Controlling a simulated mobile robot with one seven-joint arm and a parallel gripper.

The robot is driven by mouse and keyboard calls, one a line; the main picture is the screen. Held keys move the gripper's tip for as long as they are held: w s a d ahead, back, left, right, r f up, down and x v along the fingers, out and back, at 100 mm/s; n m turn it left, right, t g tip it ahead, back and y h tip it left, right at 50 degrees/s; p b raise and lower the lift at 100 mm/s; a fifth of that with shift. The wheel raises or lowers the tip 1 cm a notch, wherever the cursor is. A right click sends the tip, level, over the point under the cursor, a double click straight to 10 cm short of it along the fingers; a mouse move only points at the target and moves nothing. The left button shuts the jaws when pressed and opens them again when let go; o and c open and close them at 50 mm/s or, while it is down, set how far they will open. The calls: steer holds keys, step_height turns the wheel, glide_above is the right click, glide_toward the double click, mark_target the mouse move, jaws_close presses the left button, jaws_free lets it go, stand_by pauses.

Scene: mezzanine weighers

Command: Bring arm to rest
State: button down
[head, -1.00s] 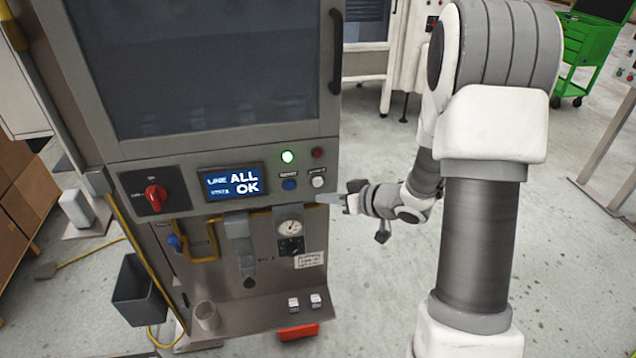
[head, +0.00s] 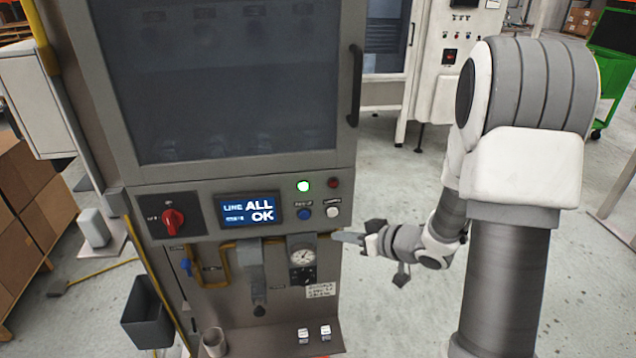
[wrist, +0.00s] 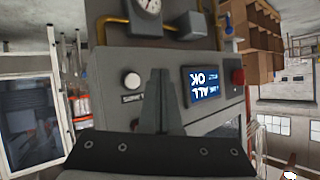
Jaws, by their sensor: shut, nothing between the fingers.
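My gripper (head: 352,238) is shut and empty at the right side of the machine's control panel (head: 350,183) in the head view. Its fingers point left, just below the white button (head: 333,212); whether they touch the machine is unclear. In the wrist view my gripper (wrist: 158,80) shows its fingers together, in front of the panel, which appears upside down. The screen (head: 249,208) reads "ALL OK". A green lamp (head: 303,186) is lit, and the red lamp (head: 333,183) beside it looks dark. A blue button (head: 305,213) and a red rotary switch (head: 173,220) are on the panel.
Below the panel are a gauge (head: 302,258), yellow pipes (head: 222,266) and a shelf with a cup (head: 214,342). A dark bin (head: 148,315) hangs at the left. Cardboard boxes (head: 30,215) stand far left. Open floor lies to the right, with a green cart (head: 612,62) behind.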

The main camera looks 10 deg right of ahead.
steer(key=s+d+r+m+h, duration=0.2)
steer(key=d+r+h, duration=0.25)
steer(key=r, duration=0.25)
steer(key=s+d+r+m+h, duration=0.25)
steer(key=r+h, duration=0.25)
steer(key=r, duration=0.3)
steer(key=s+a+r+g+y, duration=0.1)
steer(key=s+a, duration=0.3)
steer(key=s, duration=0.6)
steer(key=s+a+r+g+y, duration=0.1)
steer(key=s+a+g, duration=0.2)
steer(key=s, duration=0.7)
steer(key=shift+s+a+r, duration=0.15)
steer(key=shift+a+r, duration=0.15)
steer(key=shift+a, duration=0.05)
